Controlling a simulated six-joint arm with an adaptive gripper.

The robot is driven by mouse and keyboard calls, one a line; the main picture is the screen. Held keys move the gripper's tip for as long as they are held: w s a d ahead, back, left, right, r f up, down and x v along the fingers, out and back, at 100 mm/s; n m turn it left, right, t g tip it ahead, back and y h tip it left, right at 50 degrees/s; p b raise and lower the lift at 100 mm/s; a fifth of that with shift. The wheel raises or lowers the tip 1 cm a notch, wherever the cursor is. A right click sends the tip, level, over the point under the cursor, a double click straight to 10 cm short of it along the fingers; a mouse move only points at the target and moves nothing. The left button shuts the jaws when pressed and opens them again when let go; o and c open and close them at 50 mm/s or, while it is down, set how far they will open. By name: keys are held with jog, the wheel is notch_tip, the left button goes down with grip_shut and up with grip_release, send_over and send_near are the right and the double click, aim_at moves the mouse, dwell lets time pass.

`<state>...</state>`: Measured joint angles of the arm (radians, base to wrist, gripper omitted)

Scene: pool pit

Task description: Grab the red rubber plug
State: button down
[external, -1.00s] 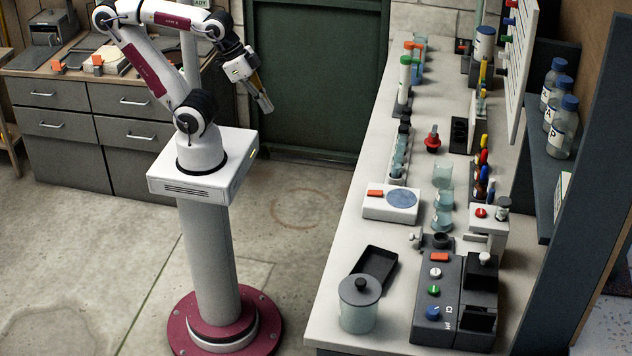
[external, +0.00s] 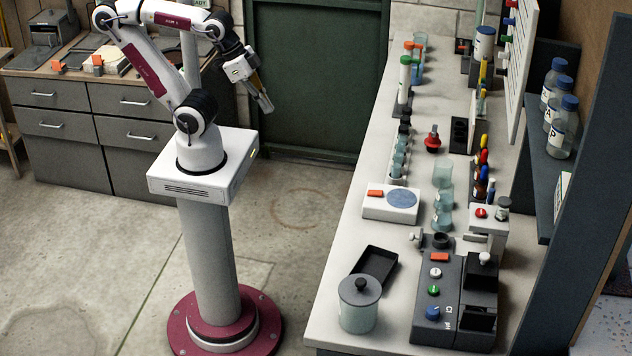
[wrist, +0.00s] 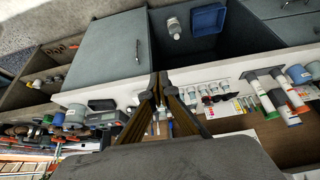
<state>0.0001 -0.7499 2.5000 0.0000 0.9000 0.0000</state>
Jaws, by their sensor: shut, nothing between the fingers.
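My gripper (external: 268,107) hangs over the floor left of the counter, well apart from the red piece, pointing down and to the right. Its fingers are closed together with nothing between them. In the wrist view the fingertips of my gripper (wrist: 160,76) meet in front of a bench, and I cannot pick out the red plug there.
The counter (external: 340,240) holds a scale (external: 390,203), several beakers (external: 443,195), a black tray (external: 374,266), a lidded jar (external: 359,305) and a control box (external: 436,300). Bottles (external: 562,125) stand on a shelf at the right. The floor between my base and the counter is clear.

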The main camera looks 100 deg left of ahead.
dwell(0.4)
jog(key=c, duration=1.2)
grip_release()
jog(key=shift+c, duration=0.2)
jog(key=shift+w, duration=0.15)
jog(key=w+a+r+t+y, duration=0.1)
jog(key=w+a+t+y, duration=0.1)
jog(key=w+a, duration=0.75)
jog(key=w+a+r+t+y, duration=0.15)
jog(key=w+a, duration=0.25)
jog(key=w, duration=1.1)
jog(key=w+a+f+t+h, duration=0.2)
jog(key=w+a+f, duration=0.1)
jog(key=w+f, duration=0.3)
jog(key=w+a+f+t+h, duration=0.2)
jog(key=w+a+f, duration=0.1)
jog(key=w+f, duration=0.4)
jog(key=shift+w+a+m, duration=0.15)
jog(key=shift+w+m, duration=0.25)
jog(key=shift+w, duration=0.95)
